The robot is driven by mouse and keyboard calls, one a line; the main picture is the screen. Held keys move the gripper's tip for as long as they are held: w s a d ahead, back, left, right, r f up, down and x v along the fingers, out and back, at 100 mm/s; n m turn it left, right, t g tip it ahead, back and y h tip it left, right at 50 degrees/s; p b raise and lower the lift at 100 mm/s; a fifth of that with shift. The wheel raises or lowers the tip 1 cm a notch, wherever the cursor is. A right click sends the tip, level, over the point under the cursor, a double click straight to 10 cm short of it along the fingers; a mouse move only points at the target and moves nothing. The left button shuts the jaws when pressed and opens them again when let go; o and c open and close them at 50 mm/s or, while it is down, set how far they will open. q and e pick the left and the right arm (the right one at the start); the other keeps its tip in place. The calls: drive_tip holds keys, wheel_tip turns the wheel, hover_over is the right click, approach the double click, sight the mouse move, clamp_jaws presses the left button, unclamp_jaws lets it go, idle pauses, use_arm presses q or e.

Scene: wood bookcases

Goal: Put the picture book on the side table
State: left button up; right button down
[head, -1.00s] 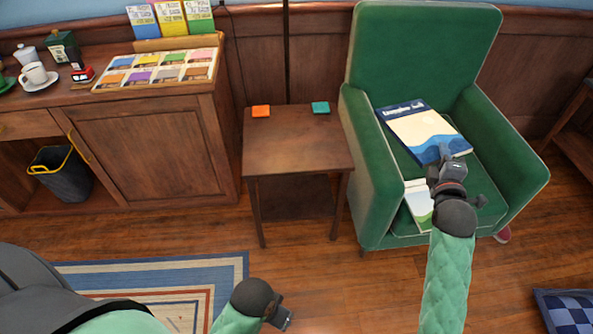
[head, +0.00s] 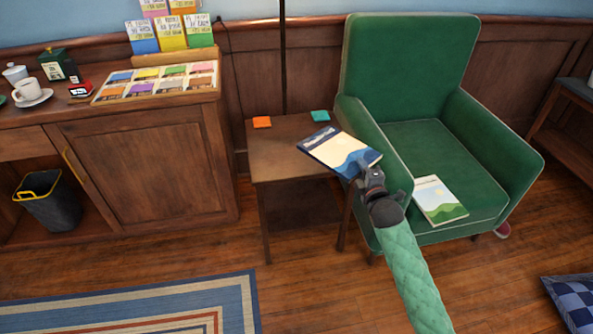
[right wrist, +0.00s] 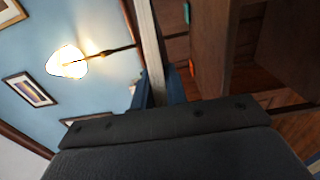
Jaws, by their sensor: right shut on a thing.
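The picture book (head: 340,151), large with a cream and blue cover, is in my right gripper (head: 366,174). The gripper is shut on its near right edge. In the right wrist view the book (right wrist: 150,45) shows edge-on between the fingers (right wrist: 160,92). In the head view the book overlaps the right part of the side table (head: 275,160) and the chair's left arm; it looks held above the tabletop, but the gap is hard to judge. My left gripper is not in view.
The table's left and front top is clear.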

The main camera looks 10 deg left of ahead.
drive_tip(key=shift+w+f, duration=0.1)
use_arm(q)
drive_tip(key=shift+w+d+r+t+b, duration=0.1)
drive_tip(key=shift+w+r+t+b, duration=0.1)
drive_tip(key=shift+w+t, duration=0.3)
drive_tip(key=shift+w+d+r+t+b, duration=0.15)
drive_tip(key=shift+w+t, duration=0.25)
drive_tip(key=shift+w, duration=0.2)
use_arm(e)
drive_tip(key=w+a+f, duration=0.4)
drive_tip(key=a+f, duration=0.6)
drive_tip(key=f, duration=0.1)
drive_tip(key=shift+w+a, duration=0.2)
drive_tip(key=shift+a, duration=0.1)
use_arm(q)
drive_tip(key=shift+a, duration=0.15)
use_arm(e)
drive_tip(key=c, duration=1.4)
unclamp_jaws()
drive_tip(key=shift+f, duration=0.1)
